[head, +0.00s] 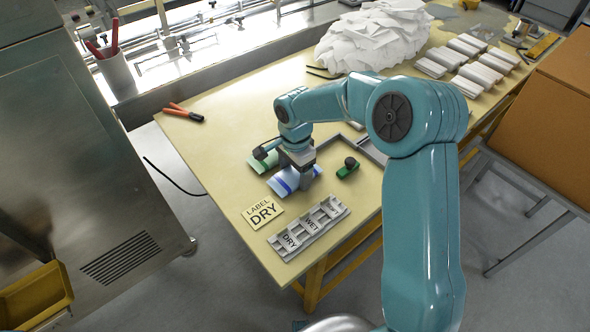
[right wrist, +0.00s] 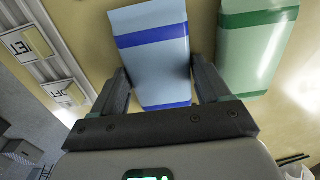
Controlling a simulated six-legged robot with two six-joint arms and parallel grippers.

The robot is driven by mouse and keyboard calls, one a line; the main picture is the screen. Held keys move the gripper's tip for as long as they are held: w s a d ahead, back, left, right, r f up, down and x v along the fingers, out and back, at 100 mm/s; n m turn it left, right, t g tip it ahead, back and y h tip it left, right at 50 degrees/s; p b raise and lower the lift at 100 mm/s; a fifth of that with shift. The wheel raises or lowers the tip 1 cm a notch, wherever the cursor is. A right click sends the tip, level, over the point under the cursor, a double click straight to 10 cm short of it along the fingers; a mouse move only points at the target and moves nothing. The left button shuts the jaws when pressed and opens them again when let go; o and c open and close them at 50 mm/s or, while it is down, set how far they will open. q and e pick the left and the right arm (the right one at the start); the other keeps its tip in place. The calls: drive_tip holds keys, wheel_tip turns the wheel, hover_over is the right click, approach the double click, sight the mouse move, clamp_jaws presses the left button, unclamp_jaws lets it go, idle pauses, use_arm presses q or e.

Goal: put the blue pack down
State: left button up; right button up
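The blue pack (head: 284,183), pale with dark blue bands, is at the tabletop near the left front edge. In the right wrist view the blue pack (right wrist: 152,48) runs between the two fingers, which appear to touch both its long sides. My right gripper (head: 303,182) points down over its right end and is shut on it. Whether any gap is left under the pack cannot be told. A green-banded pack (head: 258,162) lies beside it; it also shows in the right wrist view (right wrist: 248,50). My left gripper is not in view.
The yellow table (head: 232,120) holds a "LABEL DRY" card (head: 263,212), a grey label holder (head: 310,232), a green-and-black stamp (head: 348,168) and red-handled pliers (head: 184,113). A heap of white wrappers (head: 372,36) and several white packs (head: 470,48) are further back.

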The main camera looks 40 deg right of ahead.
sight(295, 173)
drive_tip(key=shift+o, duration=0.8)
drive_tip(key=shift+w, duration=0.1)
drive_tip(key=shift+r, duration=0.1)
wheel_tip(295, 173, up, 12)
drive_tip(key=p, duration=0.1)
drive_tip(key=shift+r, duration=0.2)
